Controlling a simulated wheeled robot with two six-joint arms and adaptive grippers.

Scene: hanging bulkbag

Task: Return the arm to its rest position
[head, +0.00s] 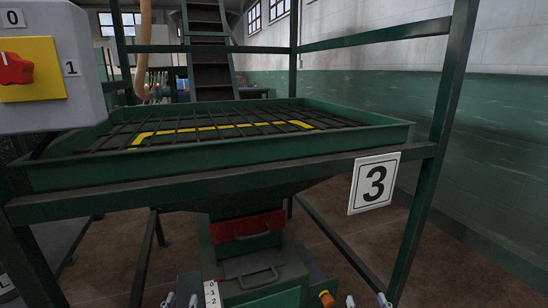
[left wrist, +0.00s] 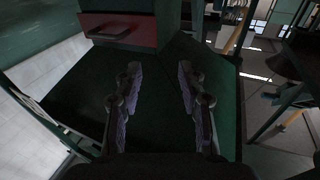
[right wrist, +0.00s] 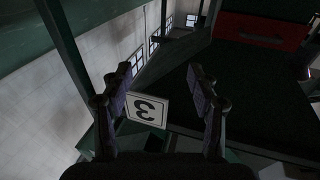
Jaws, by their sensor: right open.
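My left gripper (head: 181,299) shows only as fingertips at the bottom edge of the head view. In the left wrist view the left gripper (left wrist: 158,75) has its fingers spread with nothing between them. My right gripper (head: 367,300) also shows only as fingertips at the bottom edge, further right. In the right wrist view the right gripper (right wrist: 160,76) is open and empty, with the number 3 sign (right wrist: 147,109) seen beyond its fingers. Most of both arms is out of the head view.
A green hopper frame with a dark grate (head: 215,127) fills the middle. Below it are a red drawer panel (head: 245,227) and a green box (head: 262,268). A sign 3 (head: 374,184) hangs at right. A control box (head: 50,85) with red knob (head: 15,69) is at left.

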